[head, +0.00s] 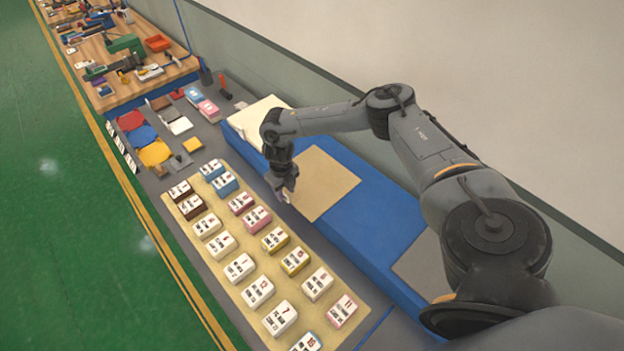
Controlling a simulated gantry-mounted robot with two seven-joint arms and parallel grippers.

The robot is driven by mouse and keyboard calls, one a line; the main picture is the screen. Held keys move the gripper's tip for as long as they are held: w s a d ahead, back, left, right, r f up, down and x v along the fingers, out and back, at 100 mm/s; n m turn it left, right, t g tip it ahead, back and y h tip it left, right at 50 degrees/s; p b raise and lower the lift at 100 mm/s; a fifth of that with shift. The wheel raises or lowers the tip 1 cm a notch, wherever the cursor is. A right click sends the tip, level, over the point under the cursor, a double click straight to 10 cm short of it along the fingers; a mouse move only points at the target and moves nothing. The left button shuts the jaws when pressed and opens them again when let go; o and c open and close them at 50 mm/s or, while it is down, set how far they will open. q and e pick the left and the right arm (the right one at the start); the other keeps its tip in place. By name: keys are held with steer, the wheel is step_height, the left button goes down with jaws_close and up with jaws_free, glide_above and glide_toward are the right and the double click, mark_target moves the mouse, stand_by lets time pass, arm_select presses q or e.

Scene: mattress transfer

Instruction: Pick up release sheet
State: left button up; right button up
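A flat tan sheet (325,184) lies on the long blue mattress (365,222), near the middle of the picture. A pale cream sheet or pad (262,112) lies at the mattress's far end, partly behind my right arm. I cannot tell by label which one is the release sheet. My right gripper (286,197) points down at the tan sheet's left edge, by the mattress's near side. Its fingers are small and dark, and I cannot tell if they are open or touch the sheet. My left gripper is out of view.
A tan mat (228,270) with rows of small labelled boxes lies left of the mattress. Coloured pieces, including a yellow one (154,152), lie farther back on the grey table. A cluttered wooden bench (118,50) stands beyond. A wall runs along the right; green floor is clear at left.

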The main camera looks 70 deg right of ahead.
steer(key=shift+f, duration=0.7)
jaws_close()
steer(key=shift+r, duration=0.2)
